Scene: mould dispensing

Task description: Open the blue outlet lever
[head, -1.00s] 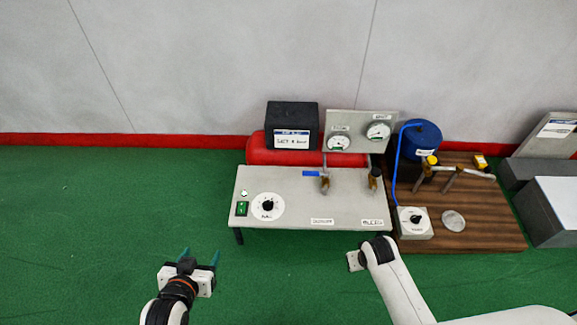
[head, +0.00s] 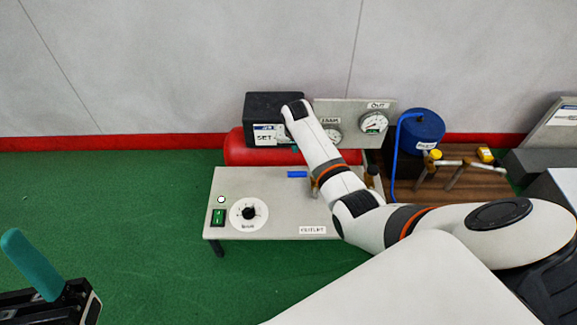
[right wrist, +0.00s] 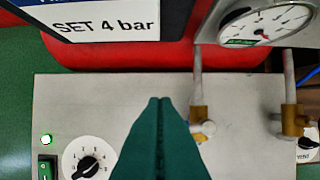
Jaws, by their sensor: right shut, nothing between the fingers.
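The blue outlet lever (head: 297,174) points left from a brass valve above the grey bench top (head: 275,200). In the right wrist view the brass valve (right wrist: 203,128) shows right of my fingers, but the blue lever is hidden. My right gripper (right wrist: 160,100) is shut and empty, its green fingers side by side above the bench. In the head view my right forearm mostly hides it. I cannot tell whether it touches the lever. One green finger of my left gripper (head: 32,265) shows at the lower left, away from the bench; the other finger is not clear.
A black box (head: 262,105) labelled "SET 4 bar" and a red tank (head: 240,149) stand behind the bench. A gauge panel (head: 352,108) rises above the valves. A dial (head: 249,214) and green switch (head: 218,217) sit at left. A blue container (head: 424,131) stands right.

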